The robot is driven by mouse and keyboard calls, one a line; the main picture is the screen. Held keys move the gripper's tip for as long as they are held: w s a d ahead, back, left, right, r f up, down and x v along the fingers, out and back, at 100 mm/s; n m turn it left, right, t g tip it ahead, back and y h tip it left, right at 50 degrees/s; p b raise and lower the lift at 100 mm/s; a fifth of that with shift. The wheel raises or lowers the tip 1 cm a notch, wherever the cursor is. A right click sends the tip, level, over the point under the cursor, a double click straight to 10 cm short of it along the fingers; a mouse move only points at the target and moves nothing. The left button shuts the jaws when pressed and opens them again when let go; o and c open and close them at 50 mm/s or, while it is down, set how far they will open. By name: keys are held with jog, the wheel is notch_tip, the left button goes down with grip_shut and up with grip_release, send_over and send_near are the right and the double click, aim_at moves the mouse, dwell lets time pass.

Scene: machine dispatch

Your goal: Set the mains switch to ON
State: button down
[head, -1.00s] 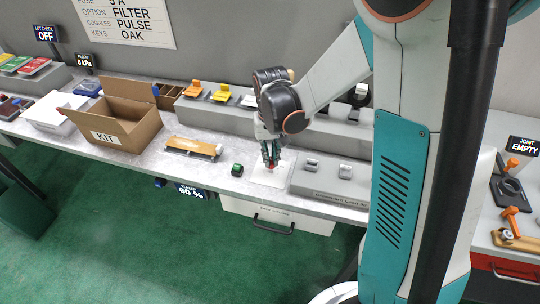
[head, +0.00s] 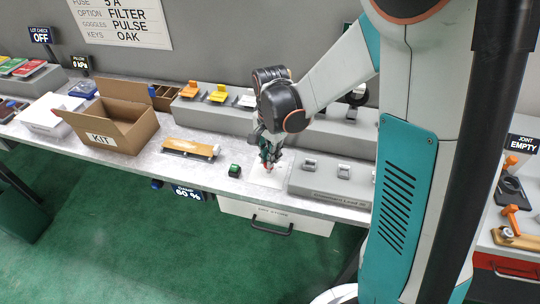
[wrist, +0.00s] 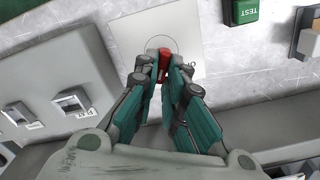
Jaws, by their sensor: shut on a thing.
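The mains switch appears to be the white plate (wrist: 190,32) on the table with a red lever (wrist: 164,62) at its middle; in the head view the plate (head: 270,178) lies left of a grey block. My gripper (wrist: 163,75) points down at the plate, its teal fingers closed on the red lever. In the head view my gripper (head: 268,162) stands over the plate and mostly covers the lever. The lever's ON or OFF position cannot be read; no marking on the plate is legible.
A green TEST button (head: 235,171) stands just left of the plate. A grey block with small sockets (head: 330,185) is close on the right. An open KIT box (head: 107,132) and an orange-and-white bar (head: 190,148) lie further left. A grey rack (head: 225,113) runs behind.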

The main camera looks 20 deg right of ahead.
jog(key=shift+s+m, duration=0.1)
jog(key=shift+m, duration=1.5)
jog(key=c, duration=1.7)
grip_release()
notch_tip(320, 180, up, 12)
